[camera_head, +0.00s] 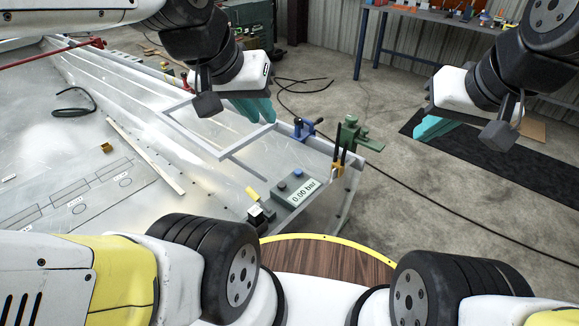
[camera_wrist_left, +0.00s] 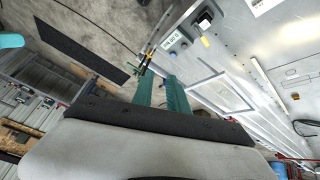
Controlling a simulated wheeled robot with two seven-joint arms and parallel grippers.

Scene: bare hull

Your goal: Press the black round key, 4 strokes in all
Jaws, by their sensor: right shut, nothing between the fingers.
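A grey box with a display reading 0.00 bar (camera_head: 303,192) sits on the metal hull near its right edge. Two small round keys are on it: a dark one, seemingly the black round key (camera_head: 297,172), and a bluish one (camera_head: 282,187). My right gripper (camera_head: 430,130) is shut and empty, far right of the box.
A black block (camera_head: 261,216) with a yellow tag stands just left of the box. Blue (camera_head: 307,128) and green (camera_head: 350,133) clamps stand at the hull edge behind it. A grey frame (camera_head: 215,130) lies left. A dark mat (camera_head: 480,160) is on the floor.

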